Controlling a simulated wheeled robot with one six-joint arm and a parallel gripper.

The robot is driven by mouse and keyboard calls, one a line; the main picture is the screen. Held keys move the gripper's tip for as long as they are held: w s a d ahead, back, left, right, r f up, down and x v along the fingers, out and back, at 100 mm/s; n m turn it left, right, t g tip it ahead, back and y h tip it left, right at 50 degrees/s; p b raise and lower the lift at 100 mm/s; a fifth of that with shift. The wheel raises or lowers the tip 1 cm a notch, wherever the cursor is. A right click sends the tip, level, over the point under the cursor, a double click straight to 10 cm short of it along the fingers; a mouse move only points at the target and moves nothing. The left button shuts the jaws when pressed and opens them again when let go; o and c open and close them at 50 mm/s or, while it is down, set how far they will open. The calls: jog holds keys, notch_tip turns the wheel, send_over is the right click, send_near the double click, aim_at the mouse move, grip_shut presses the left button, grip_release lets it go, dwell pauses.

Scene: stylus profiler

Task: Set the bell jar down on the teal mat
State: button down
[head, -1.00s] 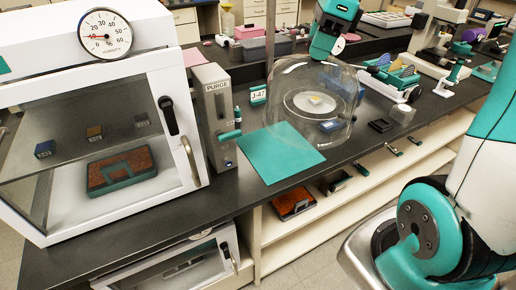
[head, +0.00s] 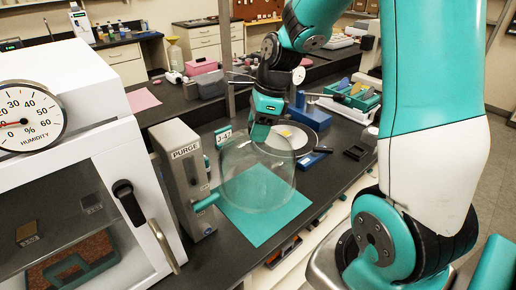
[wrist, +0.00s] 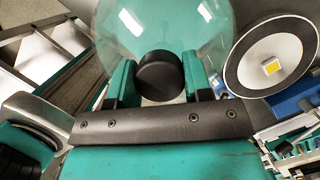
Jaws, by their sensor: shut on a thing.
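The clear glass bell jar (head: 240,180) hangs upright from my gripper (head: 262,128) in the head view. My gripper is shut on the jar's black knob (wrist: 160,76), which sits between the two fingers in the wrist view; the glass (wrist: 165,22) fills the top there. The teal mat (head: 258,232) lies flat on the dark bench. In the head view the jar overlaps the mat's back part, and teal shows through the glass. I cannot tell whether the rim touches the mat or is a little above it.
The grey PURGE box (head: 180,185) stands close left of the jar, its teal valve handle (head: 205,202) pointing toward it. The round plate (head: 305,115) with a yellow chip lies uncovered behind right. A white humidity cabinet (head: 85,130) stands at left. A black square frame (head: 356,153) lies to the right.

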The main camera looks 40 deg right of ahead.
aim_at(258, 149)
jog(key=shift+f, duration=3.2)
jog(key=shift+f, duration=0.15)
jog(key=c, duration=0.5)
grip_release()
jog(key=shift+c, duration=0.2)
